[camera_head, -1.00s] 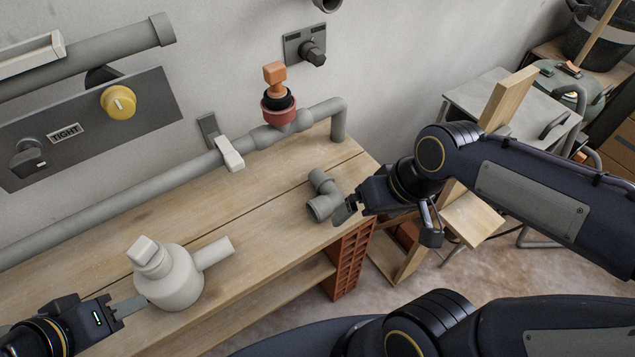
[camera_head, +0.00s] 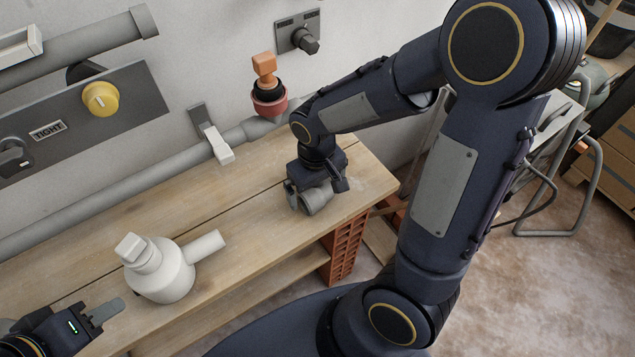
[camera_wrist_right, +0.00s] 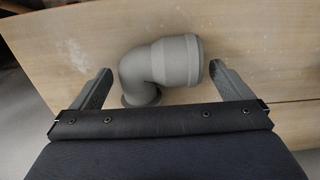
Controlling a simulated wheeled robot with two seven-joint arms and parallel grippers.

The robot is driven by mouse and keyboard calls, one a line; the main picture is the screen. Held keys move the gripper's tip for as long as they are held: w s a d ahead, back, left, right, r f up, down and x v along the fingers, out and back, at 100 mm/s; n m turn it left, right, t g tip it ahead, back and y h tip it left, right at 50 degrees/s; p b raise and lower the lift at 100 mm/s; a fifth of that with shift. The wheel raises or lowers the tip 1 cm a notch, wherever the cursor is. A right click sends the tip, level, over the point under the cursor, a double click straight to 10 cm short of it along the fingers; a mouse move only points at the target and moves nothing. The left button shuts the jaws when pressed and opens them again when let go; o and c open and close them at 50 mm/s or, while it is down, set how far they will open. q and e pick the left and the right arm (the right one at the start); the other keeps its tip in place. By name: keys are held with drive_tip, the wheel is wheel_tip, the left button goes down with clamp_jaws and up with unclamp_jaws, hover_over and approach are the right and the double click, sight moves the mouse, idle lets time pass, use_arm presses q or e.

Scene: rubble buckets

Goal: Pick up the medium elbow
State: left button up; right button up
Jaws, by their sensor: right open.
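The medium elbow, a grey bent pipe (camera_head: 316,200), lies on the wooden bench near its right end, partly hidden by my right gripper (camera_head: 318,190). In the right wrist view the elbow (camera_wrist_right: 165,65) lies between the two open fingers of my right gripper (camera_wrist_right: 160,88), the wide socket close to the right finger. I cannot tell whether a finger touches it. My left gripper (camera_head: 112,308) is at the lower left, its fingers beside the pale trap-shaped fitting; its opening is unclear.
The pale trap-shaped fitting (camera_head: 165,275) stands on the wooden bench (camera_head: 240,225). A grey wall pipe (camera_head: 180,163) with a red and orange valve (camera_head: 268,95) runs behind. The bench middle is clear.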

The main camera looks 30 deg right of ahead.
drive_tip(key=shift+f, duration=0.7)
drive_tip(key=c, duration=1.2)
drive_tip(key=shift+o, duration=0.2)
drive_tip(key=shift+r, duration=0.1)
drive_tip(key=shift+r, duration=0.55)
wheel_tip(320, 180, up, 3)
drive_tip(key=shift+s+a+f+p, duration=0.1)
drive_tip(key=shift+f+p, duration=0.05)
drive_tip(key=shift+p, duration=0.35)
drive_tip(key=s+a+r+p, duration=0.1)
drive_tip(key=s+a+r, duration=0.6)
drive_tip(key=s+r, duration=0.2)
drive_tip(key=shift+s+a+p, duration=0.3)
drive_tip(key=shift+s+p, duration=0.05)
drive_tip(key=shift+s, duration=0.9)
